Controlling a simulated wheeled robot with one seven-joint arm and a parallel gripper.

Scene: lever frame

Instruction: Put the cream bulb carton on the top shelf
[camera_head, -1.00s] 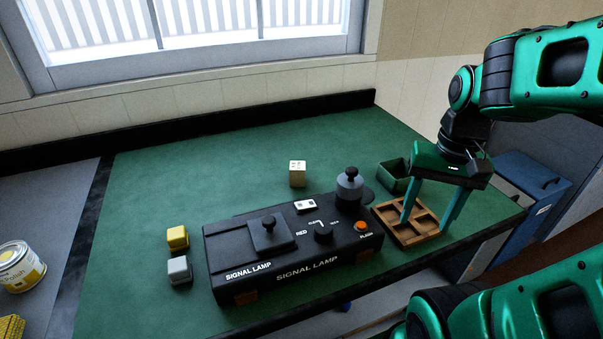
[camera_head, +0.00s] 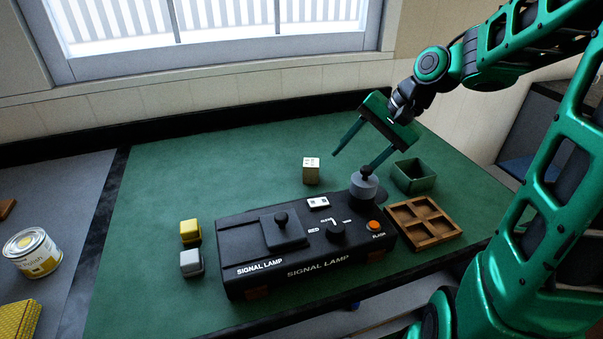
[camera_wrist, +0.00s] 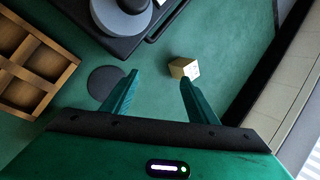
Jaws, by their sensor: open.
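The cream bulb carton (camera_head: 311,170) is a small cream box with dark marks on its top. It stands upright on the green bench top, behind the signal lamp box. My gripper (camera_head: 353,161) is open and empty, above the bench to the right of the carton and tilted toward it. In the wrist view the carton (camera_wrist: 184,68) lies just beyond the fingertips of my gripper (camera_wrist: 158,76), nearer the right finger, with nothing between the fingers. The top shelf does not show in either view.
The black signal lamp box (camera_head: 300,250) with a grey knob (camera_head: 364,188) stands in front of the carton. A wooden divided tray (camera_head: 424,223) and a green bin (camera_head: 414,176) are at right. Yellow (camera_head: 190,231) and grey (camera_head: 191,263) blocks sit left. The bench behind the carton is clear.

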